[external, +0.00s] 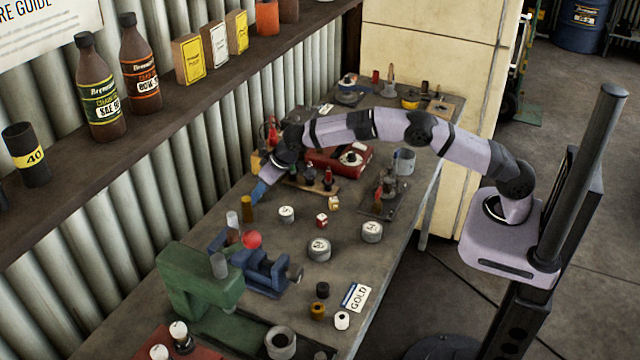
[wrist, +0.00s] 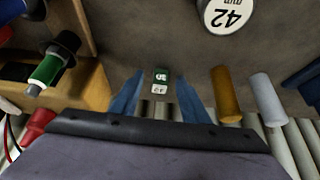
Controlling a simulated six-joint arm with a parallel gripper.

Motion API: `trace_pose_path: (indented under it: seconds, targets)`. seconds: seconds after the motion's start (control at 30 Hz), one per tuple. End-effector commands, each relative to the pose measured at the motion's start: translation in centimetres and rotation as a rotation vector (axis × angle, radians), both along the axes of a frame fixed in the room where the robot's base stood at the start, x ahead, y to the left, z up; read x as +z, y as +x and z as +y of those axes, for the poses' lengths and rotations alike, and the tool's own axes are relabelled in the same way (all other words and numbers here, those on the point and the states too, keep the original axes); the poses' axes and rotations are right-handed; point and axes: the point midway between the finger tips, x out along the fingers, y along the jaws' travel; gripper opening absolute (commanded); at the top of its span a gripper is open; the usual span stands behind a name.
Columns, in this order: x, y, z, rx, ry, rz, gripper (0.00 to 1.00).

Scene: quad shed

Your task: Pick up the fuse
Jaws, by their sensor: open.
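What looks like the fuse is a small green and white piece with a "30" mark (wrist: 160,82). It shows in the wrist view between the blue fingertips, with dark gaps on both sides. My gripper (wrist: 161,76) is open around its line of sight; I cannot tell how far above it the fingers are. In the external view my gripper (external: 260,192) is low at the wall side of the bench, and the fuse cannot be made out there.
A brown cylinder (wrist: 226,95) and a pale cylinder (wrist: 268,98) stand close right of the fingers in the wrist view. A wooden holder (wrist: 85,82) with a green-bodied part (wrist: 50,68) is at left. A round weight marked 42 (wrist: 226,14) is at the top.

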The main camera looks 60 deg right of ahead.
Motion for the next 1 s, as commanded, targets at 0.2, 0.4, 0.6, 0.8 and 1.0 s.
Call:
trace_pose_path:
  seconds: [0.2,0.4,0.6,0.8,1.0]
  targets:
    - [0.0,0.0,0.0,0.0,0.0,0.0,0.39]
    - [0.0,0.0,0.0,0.0,0.0,0.0,0.0]
    - [0.0,0.0,0.0,0.0,0.0,0.0,0.0]
    - [0.7,0.1,0.0,0.0,0.001,-0.003,0.0]
    - [3.3,0.1,0.0,0.0,0.001,-0.005,0.0]
